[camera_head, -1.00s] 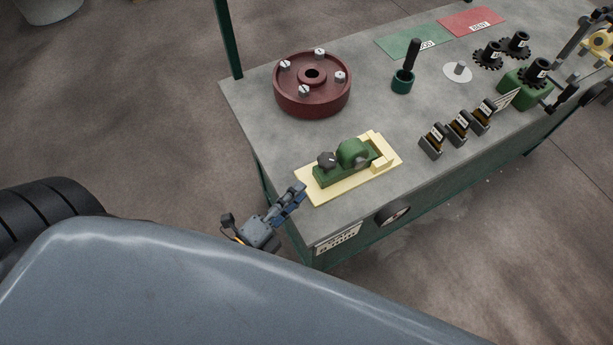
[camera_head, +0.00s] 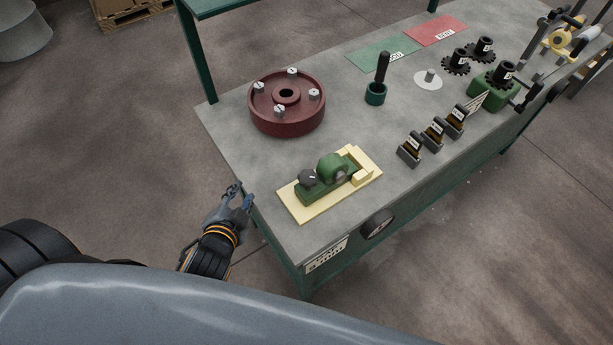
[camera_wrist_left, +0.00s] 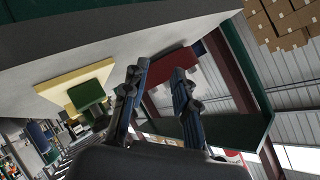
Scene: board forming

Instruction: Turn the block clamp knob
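The block clamp is a green fixture (camera_head: 333,168) on a cream base plate (camera_head: 302,211) near the bench's front left corner. Its dark knob (camera_head: 308,178) faces left, toward my arm. My left gripper (camera_head: 240,192) is open and empty, just off the bench's left edge, apart from the knob. In the left wrist view the open fingers (camera_wrist_left: 157,85) show with a gap between them, and the cream plate (camera_wrist_left: 78,80) with the green clamp (camera_wrist_left: 88,95) lies to their left. My right gripper is not in view.
A red round flange (camera_head: 287,103) with several bolts sits behind the clamp. A dark-handled tool in a green holder (camera_head: 376,94), small labelled blocks (camera_head: 434,134) and black gears (camera_head: 457,62) stand farther right. The bench top (camera_head: 350,130) between them is clear.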

